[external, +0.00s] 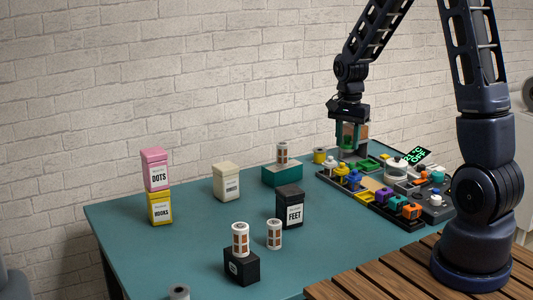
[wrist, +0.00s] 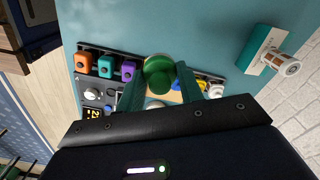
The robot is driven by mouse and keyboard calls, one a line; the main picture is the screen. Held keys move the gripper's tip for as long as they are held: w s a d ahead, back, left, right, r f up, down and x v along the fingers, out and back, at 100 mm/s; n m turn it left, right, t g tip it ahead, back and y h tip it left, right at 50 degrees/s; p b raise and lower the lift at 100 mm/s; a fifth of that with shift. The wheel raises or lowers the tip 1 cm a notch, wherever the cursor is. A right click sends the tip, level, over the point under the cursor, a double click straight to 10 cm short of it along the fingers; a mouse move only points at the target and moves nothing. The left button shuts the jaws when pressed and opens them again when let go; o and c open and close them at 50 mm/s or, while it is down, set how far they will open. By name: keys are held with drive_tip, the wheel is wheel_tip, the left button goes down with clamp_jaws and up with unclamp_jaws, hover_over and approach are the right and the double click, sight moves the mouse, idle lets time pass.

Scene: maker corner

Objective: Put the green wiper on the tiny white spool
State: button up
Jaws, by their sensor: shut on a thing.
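My gripper (external: 350,145) points down above the back left part of the black tray. In the wrist view my gripper (wrist: 160,92) has its two dark green fingers on either side of a round green piece, which looks like the green wiper (wrist: 158,70). It is shut on this piece. In the external view the fingers largely hide it. White spools with brown windings stand on the teal box (external: 282,153), on the black box (external: 240,238) and on the table (external: 274,234). Which one is the tiny white spool I cannot tell. All are well left of my gripper.
The black tray (external: 398,217) holds several coloured blocks and knobbed parts. A black FEET canister (external: 289,208), a cream canister (external: 226,182) and a pink canister (external: 154,169) on a yellow one (external: 160,208) stand on the teal table (external: 190,240). The table's middle left is clear.

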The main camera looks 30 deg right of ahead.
drive_tip(key=shift+r, duration=0.15)
drive_tip(key=w+a+r+n, duration=0.1)
drive_tip(key=a+n, duration=0.1)
drive_tip(key=a, duration=0.6)
drive_tip(key=w+a+n, duration=0.2)
drive_tip(key=a, duration=0.7)
wheel_tip(320, 180, up, 4)
drive_tip(key=f+n, duration=0.1)
drive_tip(key=n, duration=1)
hover_over(179, 289)
wheel_tip(179, 289, down, 19)
drive_tip(key=shift+r, duration=0.1)
